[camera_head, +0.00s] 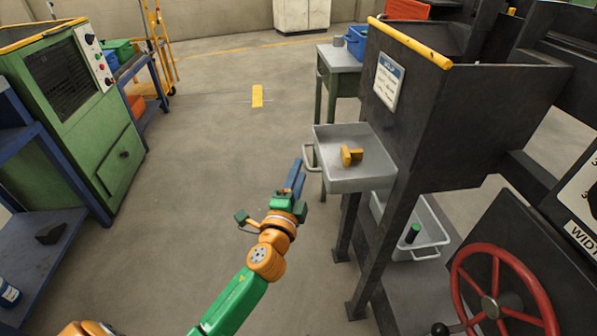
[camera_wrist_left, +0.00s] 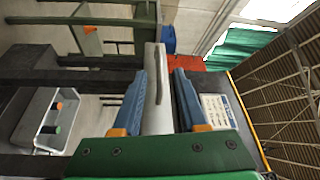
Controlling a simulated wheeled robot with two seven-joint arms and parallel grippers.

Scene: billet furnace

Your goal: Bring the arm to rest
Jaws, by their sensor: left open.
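My left arm reaches up the middle of the head view. Its gripper (camera_head: 297,175) has blue fingers and is at the left side of a grey metal tray (camera_head: 358,183), close to the tray's handle (camera_head: 309,158). In the left wrist view the gripper (camera_wrist_left: 160,100) is open. The grey tray (camera_wrist_left: 158,115) shows edge-on between its two fingers; whether they touch it I cannot tell. An orange-yellow piece (camera_head: 351,155) lies in the tray. My right gripper is not in view.
A dark furnace body (camera_head: 430,110) stands right of the tray, with a red handwheel (camera_head: 492,308) below. A green cabinet (camera_head: 75,110) stands left. Open floor (camera_head: 215,150) lies between.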

